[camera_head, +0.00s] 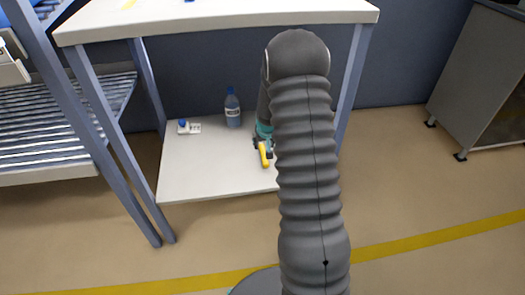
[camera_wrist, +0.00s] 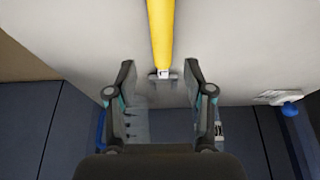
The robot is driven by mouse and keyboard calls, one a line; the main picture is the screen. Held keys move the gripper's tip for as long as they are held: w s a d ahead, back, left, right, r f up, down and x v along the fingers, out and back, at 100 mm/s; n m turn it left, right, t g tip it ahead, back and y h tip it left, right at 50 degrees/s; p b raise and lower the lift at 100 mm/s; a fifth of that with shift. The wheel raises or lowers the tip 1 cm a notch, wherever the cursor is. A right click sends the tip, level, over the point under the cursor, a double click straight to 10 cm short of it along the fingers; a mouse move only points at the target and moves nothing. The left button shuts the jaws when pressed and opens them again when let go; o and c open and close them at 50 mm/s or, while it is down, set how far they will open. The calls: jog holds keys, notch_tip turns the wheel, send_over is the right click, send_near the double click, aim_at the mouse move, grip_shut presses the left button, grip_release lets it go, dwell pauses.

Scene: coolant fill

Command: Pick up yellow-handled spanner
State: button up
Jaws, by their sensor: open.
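The yellow-handled spanner (camera_head: 264,155) lies on the lower shelf of the white table, beside my gripper (camera_head: 262,142). In the wrist view, the spanner's yellow handle (camera_wrist: 160,35) runs in from the top edge, and its short grey metal end (camera_wrist: 163,74) lies between the fingertips. My gripper (camera_wrist: 158,76) is open, with one finger on each side of that metal end and a gap on both sides. In the head view my arm hides part of the shelf and most of the gripper.
A clear bottle with a blue cap (camera_head: 232,108) stands on the lower shelf (camera_head: 205,175), left of my gripper. A small white item with a blue knob (camera_head: 187,127) lies farther left. Table legs (camera_head: 352,75) and the upper top (camera_head: 220,18) frame the space.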

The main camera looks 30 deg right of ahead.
aim_at(262, 149)
jog(key=shift+x, duration=2)
jog(key=shift+w+a, duration=0.1)
jog(key=shift+f+b, duration=0.15)
jog(key=shift+b, duration=0.15)
grip_shut()
